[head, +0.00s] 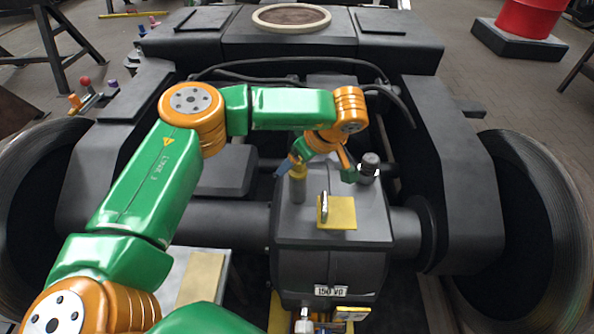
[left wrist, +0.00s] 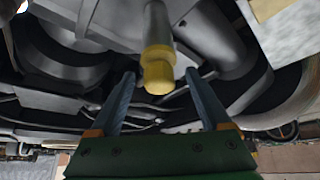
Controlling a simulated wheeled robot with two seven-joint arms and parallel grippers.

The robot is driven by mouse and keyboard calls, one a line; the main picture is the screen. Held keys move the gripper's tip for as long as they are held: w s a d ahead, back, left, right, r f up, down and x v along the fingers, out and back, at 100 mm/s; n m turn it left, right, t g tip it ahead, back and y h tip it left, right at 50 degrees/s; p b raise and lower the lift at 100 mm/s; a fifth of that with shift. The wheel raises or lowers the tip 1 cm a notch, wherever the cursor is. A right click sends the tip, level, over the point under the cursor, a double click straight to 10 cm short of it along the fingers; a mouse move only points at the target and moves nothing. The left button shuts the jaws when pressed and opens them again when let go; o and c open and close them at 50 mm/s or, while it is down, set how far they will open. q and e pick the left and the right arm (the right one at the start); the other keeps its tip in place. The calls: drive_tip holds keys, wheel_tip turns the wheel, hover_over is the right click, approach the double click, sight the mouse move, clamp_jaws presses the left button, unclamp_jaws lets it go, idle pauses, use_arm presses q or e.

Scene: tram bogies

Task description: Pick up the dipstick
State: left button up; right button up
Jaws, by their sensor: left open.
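The dipstick has a yellow knob (head: 298,171) and stands upright in a grey tube (head: 298,190) on top of the dark gearbox housing (head: 375,232). In the left wrist view its yellow knob (left wrist: 158,68) shows between the two blue-grey fingers of my left gripper (left wrist: 160,75), which is open. One finger is on each side, with a gap visible on both sides. In the head view the gripper is at the knob, and the wrist partly hides the fingers. My right gripper is not in view.
A yellow pad (head: 344,214) with a small grey upright piece lies on the housing, right of the dipstick. Black hoses (head: 290,64) arch behind, and large wheels (head: 535,215) flank the bogie frame.

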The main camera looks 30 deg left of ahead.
use_arm(q)
drive_tip(key=shift+d+r, duration=0.1)
drive_tip(key=shift+c, duration=1.3)
clamp_jaws()
